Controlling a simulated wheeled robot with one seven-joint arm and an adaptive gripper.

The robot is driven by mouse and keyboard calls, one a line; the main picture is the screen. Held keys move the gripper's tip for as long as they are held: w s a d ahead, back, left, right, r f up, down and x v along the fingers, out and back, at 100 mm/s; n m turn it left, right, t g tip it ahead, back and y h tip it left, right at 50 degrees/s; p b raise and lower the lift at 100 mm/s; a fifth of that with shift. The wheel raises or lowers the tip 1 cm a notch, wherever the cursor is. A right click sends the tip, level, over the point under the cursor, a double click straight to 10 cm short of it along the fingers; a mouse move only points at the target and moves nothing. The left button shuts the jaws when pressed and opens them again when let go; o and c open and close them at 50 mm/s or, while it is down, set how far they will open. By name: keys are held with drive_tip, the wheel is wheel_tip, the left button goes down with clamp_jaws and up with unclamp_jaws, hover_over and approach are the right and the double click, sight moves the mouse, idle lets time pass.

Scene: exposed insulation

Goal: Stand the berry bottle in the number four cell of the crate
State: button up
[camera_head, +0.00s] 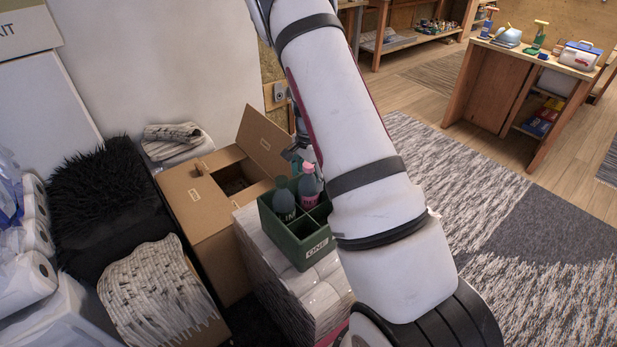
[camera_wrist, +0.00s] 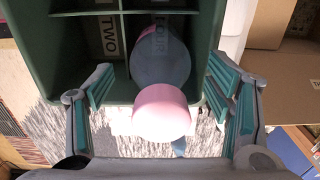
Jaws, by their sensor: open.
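The berry bottle, dark with a pink cap (camera_head: 308,169), shows at the back right of the green crate (camera_head: 290,243) in the head view, looking about upright. In the wrist view the bottle (camera_wrist: 160,62) is at the crate (camera_wrist: 40,50) cell marked FOUR, partly covering that marking; its base is hidden. My gripper (camera_wrist: 160,88) is open, one finger on each side of the bottle, with gaps visible. In the head view my arm hides most of the gripper and the crate's right side. A second dark bottle (camera_head: 284,203) stands in the crate, left of the berry bottle.
The crate rests on a stack of wrapped white packs (camera_head: 290,285). An open cardboard box (camera_head: 205,205) stands close on the left, its flap raised behind the crate. The cell marked TWO (camera_wrist: 108,38) looks empty. Open rug (camera_head: 540,235) lies to the right.

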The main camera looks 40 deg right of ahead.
wheel_tip(320, 180, up, 12)
drive_tip(key=shift+f, duration=0.1)
drive_tip(key=s+a+r+n+t+y, duration=0.1)
drive_tip(key=s+a+r+n, duration=0.3)
drive_tip(key=s+a+r, duration=0.35)
drive_tip(key=s+a+r+n+t, duration=0.1)
drive_tip(key=s+a+r+n, duration=0.4)
drive_tip(key=a+r, duration=0.4)
drive_tip(key=s+a+r+n+t, duration=0.1)
drive_tip(key=s+n, duration=0.3)
drive_tip(key=s, duration=0.4)
drive_tip(key=s+a+r+n+t+h, duration=0.1)
drive_tip(key=s+a+n, duration=0.3)
drive_tip(key=s, duration=0.4)
drive_tip(key=shift+s+r, duration=0.25)
drive_tip(key=shift+r, duration=0.2)
